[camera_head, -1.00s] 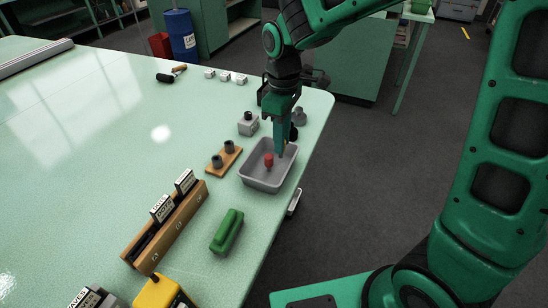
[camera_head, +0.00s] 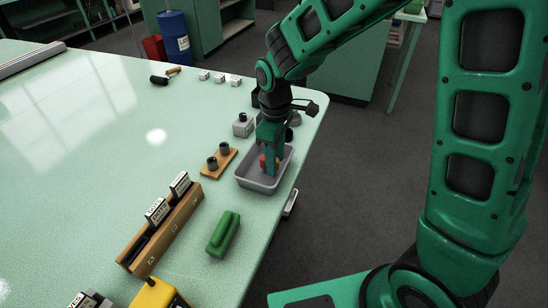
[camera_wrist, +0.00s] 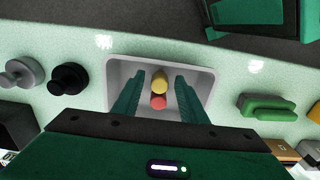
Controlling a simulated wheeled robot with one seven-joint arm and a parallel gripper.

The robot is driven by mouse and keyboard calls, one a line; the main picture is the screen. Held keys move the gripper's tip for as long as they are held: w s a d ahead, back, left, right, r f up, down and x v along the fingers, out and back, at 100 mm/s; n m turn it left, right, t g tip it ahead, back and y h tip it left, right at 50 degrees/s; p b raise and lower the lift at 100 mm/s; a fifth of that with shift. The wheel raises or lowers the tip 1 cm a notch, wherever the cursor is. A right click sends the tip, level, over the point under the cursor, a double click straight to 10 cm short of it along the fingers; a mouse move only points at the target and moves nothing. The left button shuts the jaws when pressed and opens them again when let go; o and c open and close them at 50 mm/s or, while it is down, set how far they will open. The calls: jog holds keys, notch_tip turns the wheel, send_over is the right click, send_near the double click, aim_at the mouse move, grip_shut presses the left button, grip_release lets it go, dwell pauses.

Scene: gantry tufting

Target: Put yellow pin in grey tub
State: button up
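The grey tub (camera_head: 262,186) stands near the table's right edge; it also shows in the wrist view (camera_wrist: 114,70). The yellow pin (camera_wrist: 160,82) is inside the tub's outline, beside a red pin (camera_wrist: 158,102). In the head view the red pin (camera_head: 263,161) shows in the tub, and the yellow pin (camera_head: 277,163) is mostly hidden by my gripper. My gripper (camera_wrist: 160,76) points down into the tub. Its fingers are apart, one on each side of the yellow pin, with a visible gap on both sides.
A green block (camera_head: 223,234) lies in front of the tub. A wooden board with two dark pegs (camera_head: 219,163) lies to its left, and a grey block with a knob (camera_head: 243,126) behind. A wooden rack (camera_head: 165,233) stands front left. The table's left side is mostly clear.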

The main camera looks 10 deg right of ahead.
notch_tip(320, 180, up, 12)
jog(key=s+d+r+m, duration=0.1)
jog(key=s+d+m, duration=0.25)
jog(key=d, duration=0.55)
jog(key=s+d+m, duration=0.3)
jog(key=d+m, duration=0.1)
jog(key=d, duration=0.5)
jog(key=s+d+f+m, duration=0.1)
jog(key=s+d+m, duration=0.4)
jog(key=s, duration=0.4)
jog(key=s+d+f+m, duration=0.1)
jog(key=s+d+m, duration=0.4)
jog(key=s, duration=0.3)
jog(key=shift+s+d+f, duration=0.3)
jog(key=shift+s+d, duration=0.05)
jog(key=shift+d, duration=0.05)
